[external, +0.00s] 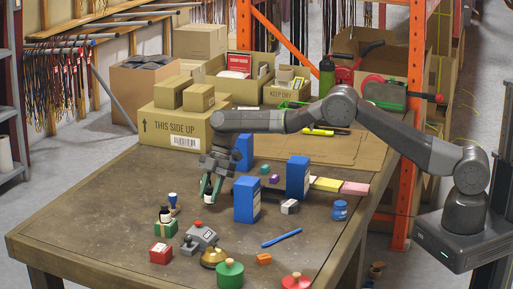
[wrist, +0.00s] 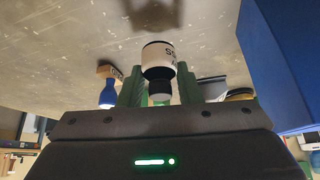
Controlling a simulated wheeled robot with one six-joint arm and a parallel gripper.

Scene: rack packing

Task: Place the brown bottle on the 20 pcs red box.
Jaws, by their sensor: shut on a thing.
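My gripper (external: 209,196) is shut on a small dark bottle (external: 208,198) with a white label, over the left-middle of the table. In the wrist view the held bottle (wrist: 158,58) shows between the green fingers, its white label with black letters at the far end. I cannot tell whether its glass is brown or black. The red box (external: 160,254), with a small white label, lies at the front left of the table, apart from my gripper. A second dark bottle (external: 165,214) stands on a green box (external: 166,229) between them.
Blue boxes (external: 247,200) stand upright just right of my gripper; one (wrist: 285,65) fills the right of the wrist view. A blue-handled stamp (external: 173,204), a grey device with a red button (external: 202,235) and a brass bell (external: 213,258) stand near the red box. The table's left is clear.

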